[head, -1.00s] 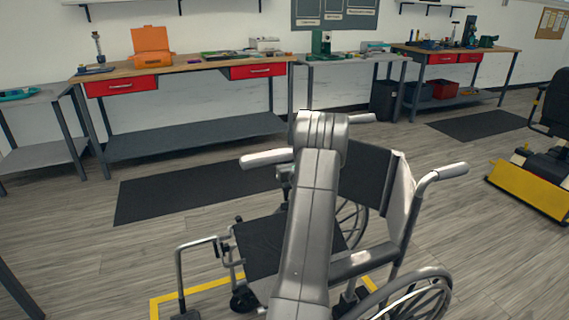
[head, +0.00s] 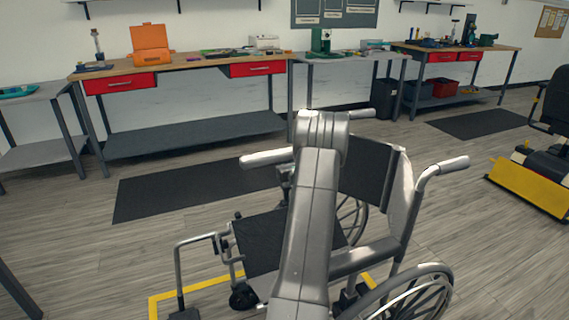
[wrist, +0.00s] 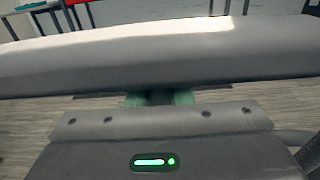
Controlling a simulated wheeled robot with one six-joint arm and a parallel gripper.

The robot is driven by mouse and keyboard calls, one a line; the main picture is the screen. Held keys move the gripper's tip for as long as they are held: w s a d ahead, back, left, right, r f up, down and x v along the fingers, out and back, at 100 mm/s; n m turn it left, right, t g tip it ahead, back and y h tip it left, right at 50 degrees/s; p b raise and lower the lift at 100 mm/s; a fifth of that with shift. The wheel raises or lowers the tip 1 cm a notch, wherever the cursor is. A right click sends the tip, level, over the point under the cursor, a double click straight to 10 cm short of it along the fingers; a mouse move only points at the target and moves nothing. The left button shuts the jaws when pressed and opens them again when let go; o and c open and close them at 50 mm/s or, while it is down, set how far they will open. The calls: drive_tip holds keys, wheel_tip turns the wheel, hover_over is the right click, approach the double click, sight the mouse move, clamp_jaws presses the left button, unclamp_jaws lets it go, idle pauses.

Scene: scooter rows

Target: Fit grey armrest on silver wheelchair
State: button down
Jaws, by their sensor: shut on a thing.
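The silver wheelchair (head: 413,190) stands on the floor, with a black seat and backrest. An armrest pad (head: 368,255) shows on its near side. The grey armrest (wrist: 160,55) lies lengthwise across the wrist view, just beyond my gripper (wrist: 160,98), which is shut on it. In the head view, a light grey bar end (head: 265,158) sticks out left of my arm, above the wheelchair's far side, and appears to be this armrest. My arm hides the gripper and the middle of the bar there. Whether the armrest touches its mount cannot be seen.
Yellow floor tape (head: 220,283) runs under the wheelchair. Workbenches (head: 190,66) line the back wall. A dark floor mat (head: 200,190) lies before them. A yellow and black scooter (head: 530,185) stands at the right. Open floor lies left of the wheelchair.

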drive_tip(key=shift+f, duration=0.1)
drive_tip(key=shift+f+b, duration=3.1)
drive_tip(key=shift+b, duration=0.15)
drive_tip(key=c, duration=1.3)
unclamp_jaws()
drive_tip(key=shift+o, duration=0.5)
drive_tip(key=shift+f, duration=0.1)
drive_tip(key=shift+s, duration=0.1)
